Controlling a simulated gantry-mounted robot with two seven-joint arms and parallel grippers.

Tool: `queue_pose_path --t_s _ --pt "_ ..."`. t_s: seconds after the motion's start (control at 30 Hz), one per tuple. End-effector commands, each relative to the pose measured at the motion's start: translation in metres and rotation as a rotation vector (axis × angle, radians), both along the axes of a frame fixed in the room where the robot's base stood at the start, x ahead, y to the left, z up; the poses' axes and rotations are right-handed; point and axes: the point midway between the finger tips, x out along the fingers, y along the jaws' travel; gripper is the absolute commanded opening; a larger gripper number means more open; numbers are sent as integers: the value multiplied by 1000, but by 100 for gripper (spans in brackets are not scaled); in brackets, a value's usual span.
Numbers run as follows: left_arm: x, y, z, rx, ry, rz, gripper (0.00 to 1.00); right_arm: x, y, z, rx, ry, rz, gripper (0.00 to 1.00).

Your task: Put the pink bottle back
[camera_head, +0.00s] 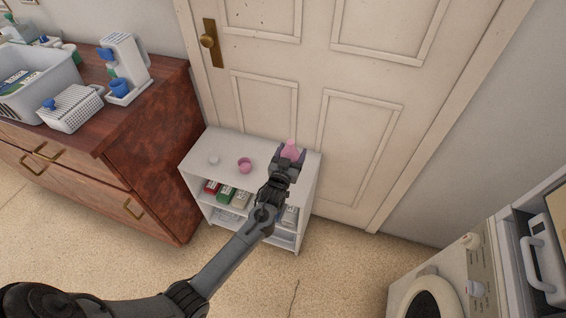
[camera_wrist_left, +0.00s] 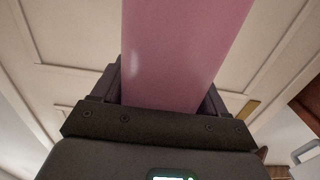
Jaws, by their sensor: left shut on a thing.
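The pink bottle (camera_head: 291,146) is between the fingers of my left gripper (camera_head: 289,156), over the right part of the white shelf unit's top (camera_head: 230,145). In the left wrist view the pink bottle (camera_wrist_left: 180,55) fills the space between the fingers of my left gripper (camera_wrist_left: 168,95), which is shut on it. The bottle's lower part is hidden by the gripper in the head view, so I cannot tell whether it touches the shelf top. My right gripper is in neither view.
A pink cup-like piece (camera_head: 245,165) and a small white round thing (camera_head: 213,159) sit on the shelf top. Boxes (camera_head: 227,193) fill the shelf below. A wooden dresser (camera_head: 150,130) stands left, a door (camera_head: 300,80) behind, and a white appliance (camera_head: 440,285) at lower right.

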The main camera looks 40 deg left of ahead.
Motion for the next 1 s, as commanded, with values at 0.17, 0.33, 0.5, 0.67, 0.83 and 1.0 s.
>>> queue_pose_path --t_s 0.17,0.33,0.5,0.67,0.83,1.0 --pt "5 30 -18 3 -4 1 0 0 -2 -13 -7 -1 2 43" --pt "7 43 -24 1 -6 1 0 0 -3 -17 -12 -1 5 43" --pt "7 45 -28 -1 -4 0 0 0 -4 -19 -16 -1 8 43" --pt "7 45 -46 0 -4 0 0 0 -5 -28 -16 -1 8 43" --pt "7 45 -64 0 -4 0 0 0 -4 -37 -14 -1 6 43" --pt "7 45 -64 1 -6 0 0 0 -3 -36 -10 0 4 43"
